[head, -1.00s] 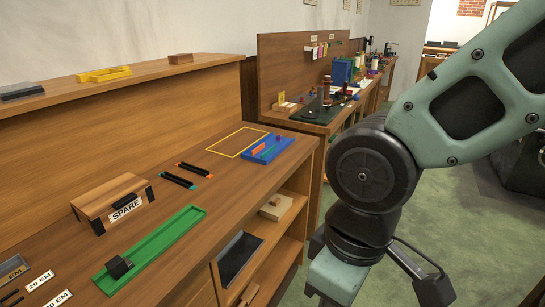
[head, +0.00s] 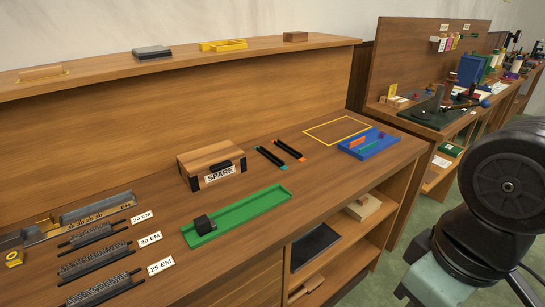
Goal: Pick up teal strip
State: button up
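A blue tray (head: 381,152) lies on the wooden bench, right of centre in the head view. In it lie an orange strip (head: 357,142) and a small teal strip (head: 368,148); the teal one is thin and partly hard to make out. Left of the tray lie two black bars, one with a teal end (head: 284,195) and one with an orange end (head: 302,159). My arm is at the lower right, off the bench. My gripper's fingertips are out of view, so its opening does not show.
A green tray (head: 260,209) holds a black block (head: 204,225). A wooden SPARE box (head: 211,160) stands behind it. Several dark type bars with labels lie at the left. A yellow outline (head: 338,130) marks bare bench beside the blue tray. Open shelves are below.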

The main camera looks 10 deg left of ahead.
aim_at(372, 145)
jog(key=i+l+u, duration=0.75)
jog(key=i+l, duration=0.3)
